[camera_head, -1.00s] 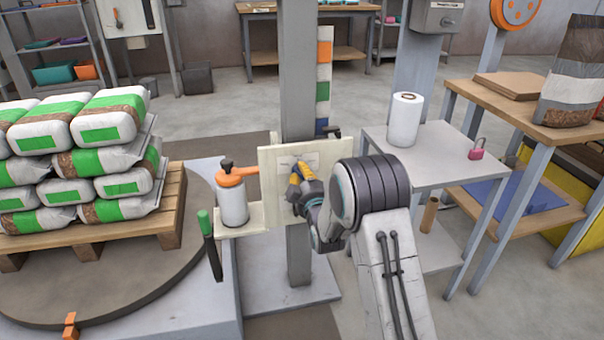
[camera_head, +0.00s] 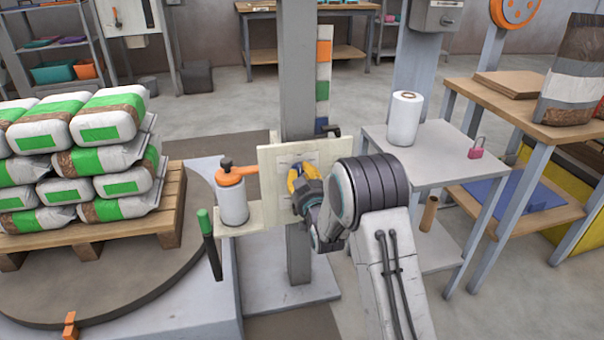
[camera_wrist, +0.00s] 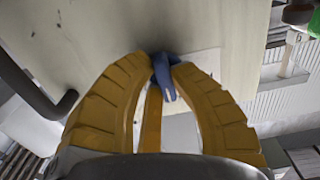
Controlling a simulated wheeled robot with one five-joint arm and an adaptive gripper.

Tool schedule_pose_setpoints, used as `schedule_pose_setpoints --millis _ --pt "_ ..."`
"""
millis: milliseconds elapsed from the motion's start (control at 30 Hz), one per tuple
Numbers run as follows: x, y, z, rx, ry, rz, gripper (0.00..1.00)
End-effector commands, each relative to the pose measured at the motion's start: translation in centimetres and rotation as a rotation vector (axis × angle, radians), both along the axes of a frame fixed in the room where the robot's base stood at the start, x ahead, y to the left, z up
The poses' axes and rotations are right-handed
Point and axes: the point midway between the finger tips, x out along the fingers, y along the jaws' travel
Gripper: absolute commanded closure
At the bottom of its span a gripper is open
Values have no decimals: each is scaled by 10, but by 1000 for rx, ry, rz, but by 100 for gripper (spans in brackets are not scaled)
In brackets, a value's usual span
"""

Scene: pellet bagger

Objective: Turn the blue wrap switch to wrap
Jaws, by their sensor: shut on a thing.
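The blue wrap switch (camera_wrist: 175,77) shows in the wrist view as a blue lever on a cream panel, with a pale label plate behind it. In the head view the cream panel (camera_head: 272,163) is fixed to a grey post, and my gripper hides most of the switch. My gripper (camera_wrist: 163,66) has yellow fingers whose tips meet around the switch; it is shut on it. In the head view my gripper (camera_head: 300,178) is at the middle of the panel. The label's markings are not readable.
An orange-topped bottle (camera_head: 232,195) stands on a small shelf left of the panel. A pallet (camera_head: 172,225) of bags sits on a round turntable further left. A grey table (camera_head: 372,150) with a white roll (camera_head: 404,119) stands to the right. A black bent handle (camera_wrist: 40,98) is near my fingers.

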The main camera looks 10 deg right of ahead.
Motion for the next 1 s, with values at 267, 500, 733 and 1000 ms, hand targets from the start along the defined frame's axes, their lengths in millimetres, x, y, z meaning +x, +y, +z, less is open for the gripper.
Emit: schedule_pose_setpoints --millis 267,500,733,1000 --pt "0 2 -1 5 3 3 100" --pt "0 2 -1 4 3 3 70" --pt "0 1 -1 3 1 2 54" --pt "-1 1 0 3 1 1 54"
